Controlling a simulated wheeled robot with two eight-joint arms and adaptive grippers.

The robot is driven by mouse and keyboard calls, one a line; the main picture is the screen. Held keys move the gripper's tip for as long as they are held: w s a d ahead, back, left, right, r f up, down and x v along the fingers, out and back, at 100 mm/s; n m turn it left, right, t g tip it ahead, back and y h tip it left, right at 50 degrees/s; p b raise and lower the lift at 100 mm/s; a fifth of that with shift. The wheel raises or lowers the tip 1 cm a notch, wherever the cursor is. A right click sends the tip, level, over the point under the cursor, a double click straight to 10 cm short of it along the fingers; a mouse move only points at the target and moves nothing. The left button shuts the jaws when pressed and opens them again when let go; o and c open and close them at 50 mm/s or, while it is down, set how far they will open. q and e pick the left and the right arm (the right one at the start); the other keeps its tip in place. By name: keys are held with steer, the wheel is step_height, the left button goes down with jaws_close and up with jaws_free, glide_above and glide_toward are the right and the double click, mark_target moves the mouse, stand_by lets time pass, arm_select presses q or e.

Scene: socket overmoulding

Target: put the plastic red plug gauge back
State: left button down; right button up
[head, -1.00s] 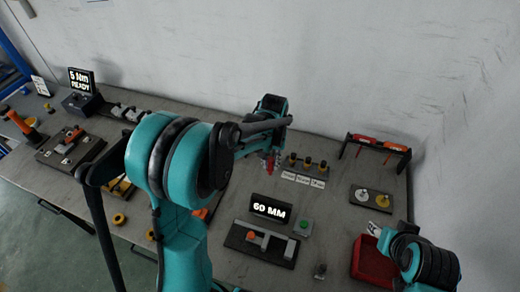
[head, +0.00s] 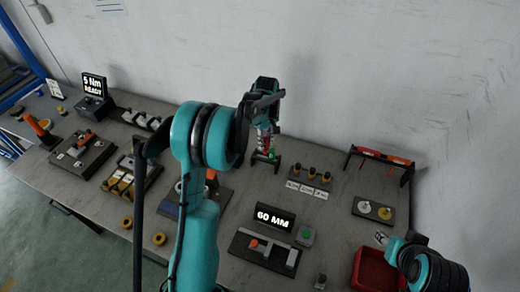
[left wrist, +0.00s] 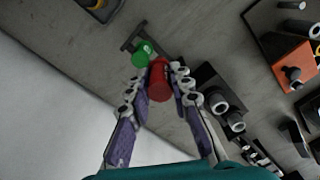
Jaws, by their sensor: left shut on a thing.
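The red plug gauge (left wrist: 159,80) is a red cylinder between the fingers of my left gripper (left wrist: 160,90) in the left wrist view. The fingers are shut on its sides. In the head view my left gripper (head: 266,138) points down with the red gauge (head: 264,133) mostly hidden in it. Just below is a small dark stand (head: 262,166), with a green cylinder (head: 272,155) at it. In the left wrist view the green cylinder (left wrist: 140,55) is beside the red one's far end, by the stand (left wrist: 130,40). I cannot tell whether the red gauge touches the stand. My right gripper is out of view.
Right of the stand is a block with several yellow-and-black pieces (head: 310,174). A rack with red tools (head: 378,156) stands at the back right. A "60 MM" display (head: 274,217) and a red bin (head: 375,270) are nearer.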

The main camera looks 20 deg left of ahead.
arm_select(q)
step_height(320, 180, down, 6)
steer(key=w+a+b, duration=0.1)
steer(key=a, duration=0.1)
steer(key=shift+w+a, duration=0.15)
steer(key=shift+a, duration=0.25)
steer(key=shift+b, duration=0.3)
steer(key=shift+f+b, duration=0.45)
steer(key=shift+f, duration=0.1)
steer(key=c, duration=1.4)
jaws_free()
steer(key=shift+o, duration=0.2)
steer(key=shift+r, duration=0.15)
